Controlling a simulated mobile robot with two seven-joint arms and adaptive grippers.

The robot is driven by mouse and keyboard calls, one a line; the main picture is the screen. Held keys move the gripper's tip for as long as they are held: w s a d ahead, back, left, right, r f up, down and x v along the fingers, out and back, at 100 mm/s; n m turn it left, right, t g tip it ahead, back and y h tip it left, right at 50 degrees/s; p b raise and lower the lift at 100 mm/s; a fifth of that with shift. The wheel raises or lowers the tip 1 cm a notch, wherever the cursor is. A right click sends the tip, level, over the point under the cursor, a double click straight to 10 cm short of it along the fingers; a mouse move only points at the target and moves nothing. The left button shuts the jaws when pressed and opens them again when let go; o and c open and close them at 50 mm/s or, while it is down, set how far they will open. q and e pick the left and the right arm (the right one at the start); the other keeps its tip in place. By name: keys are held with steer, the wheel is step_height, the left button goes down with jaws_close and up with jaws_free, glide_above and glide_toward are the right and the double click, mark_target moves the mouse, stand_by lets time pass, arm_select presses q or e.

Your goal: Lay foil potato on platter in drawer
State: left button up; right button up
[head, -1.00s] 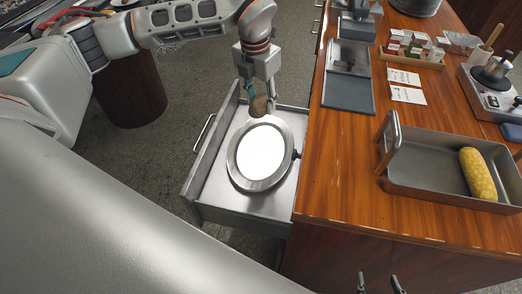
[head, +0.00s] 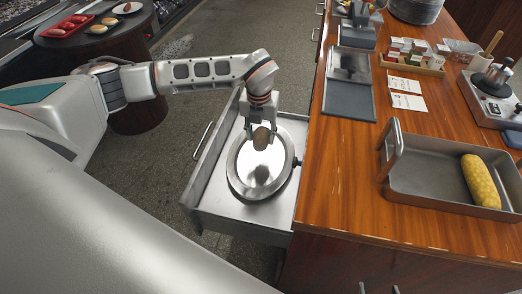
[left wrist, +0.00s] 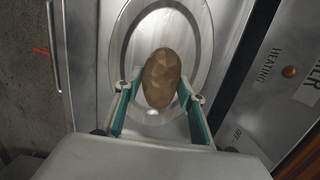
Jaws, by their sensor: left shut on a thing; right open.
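A brown potato (head: 261,138) is held by my left gripper (head: 262,128), which is shut on it. No foil shows on the potato. The round metal platter (head: 241,182) lies in the open drawer (head: 217,212). The potato is above the far part of the platter, and a dark reflection of it shows in the platter's surface. In the left wrist view the potato (left wrist: 161,78) sits between the fingertips, over the platter (left wrist: 205,62); the gap beneath is hard to judge. Only the fingertips of my right gripper (head: 378,289) show, apart, at the bottom edge.
The wooden counter (head: 330,205) is right of the drawer. A deep metal pan (head: 420,197) on it holds a yellow corn cob (head: 480,181). A spice rack (head: 412,60) and a burner (head: 490,100) stand further back. A round table (head: 100,40) with food is at the far left.

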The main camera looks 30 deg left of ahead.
mark_target(260, 136)
arm_select(q)
step_height(260, 136, down, 8)
steer(key=shift+r+b, duration=0.15)
steer(key=shift+b, duration=0.2)
steer(key=o, duration=1.2)
steer(key=shift+o, duration=0.2)
steer(key=r, duration=0.7)
steer(key=s+r+p, duration=0.1)
steer(key=r, duration=0.2)
steer(key=shift+d+r, duration=0.2)
steer(key=shift+r, duration=0.2)
steer(key=shift+s+r, duration=0.2)
steer(key=shift+r, duration=0.4)
